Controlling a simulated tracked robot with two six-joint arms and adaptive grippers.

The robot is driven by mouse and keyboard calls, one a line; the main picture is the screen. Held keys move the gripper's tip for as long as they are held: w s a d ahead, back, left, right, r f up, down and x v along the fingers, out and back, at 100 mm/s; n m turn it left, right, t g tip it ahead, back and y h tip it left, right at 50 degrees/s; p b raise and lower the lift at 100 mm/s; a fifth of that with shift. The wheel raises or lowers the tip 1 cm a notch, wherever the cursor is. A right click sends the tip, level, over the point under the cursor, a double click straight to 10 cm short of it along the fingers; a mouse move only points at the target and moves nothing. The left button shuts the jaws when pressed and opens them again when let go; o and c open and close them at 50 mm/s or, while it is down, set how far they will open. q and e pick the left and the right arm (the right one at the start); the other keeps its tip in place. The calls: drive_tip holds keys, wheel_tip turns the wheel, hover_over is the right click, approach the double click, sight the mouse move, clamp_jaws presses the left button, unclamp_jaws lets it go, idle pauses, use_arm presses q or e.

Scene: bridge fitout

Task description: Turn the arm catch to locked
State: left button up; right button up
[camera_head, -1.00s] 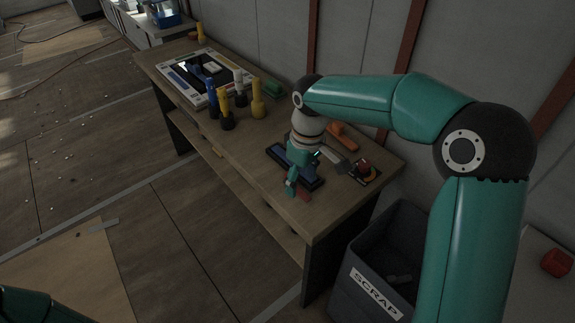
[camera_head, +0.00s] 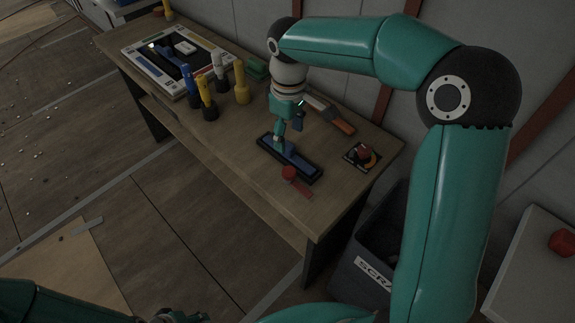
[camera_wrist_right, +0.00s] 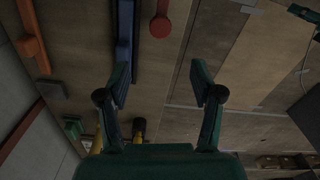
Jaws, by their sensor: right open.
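A red round knob (camera_head: 289,173) with a short red strip beside it lies near the bench's front edge. I cannot tell for sure whether this is the arm catch. A small dark plate with a red and black round part (camera_head: 363,155) lies further right on the bench. My right gripper (camera_head: 288,134) is open and empty above the dark tray with a blue bar (camera_head: 305,167). In the right wrist view the red knob (camera_wrist_right: 160,26) shows beyond the open fingers (camera_wrist_right: 160,82), apart from them. My left gripper (camera_head: 178,316) shows only partly at the bottom edge; its fingers are unclear.
Blue, yellow and white upright handles (camera_head: 241,84) stand left of my right gripper. An orange-handled tool (camera_head: 340,120) lies behind it, and a green block (camera_head: 257,70) by the wall. A framed panel (camera_head: 135,63) lies at the far left. A scrap bin (camera_head: 365,270) stands below the bench's right end.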

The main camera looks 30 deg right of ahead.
sight(289, 171)
wheel_tip(289, 171, down, 13)
drive_tip(key=shift+f+p, duration=0.2)
drive_tip(key=shift+p, duration=0.4)
clamp_jaws()
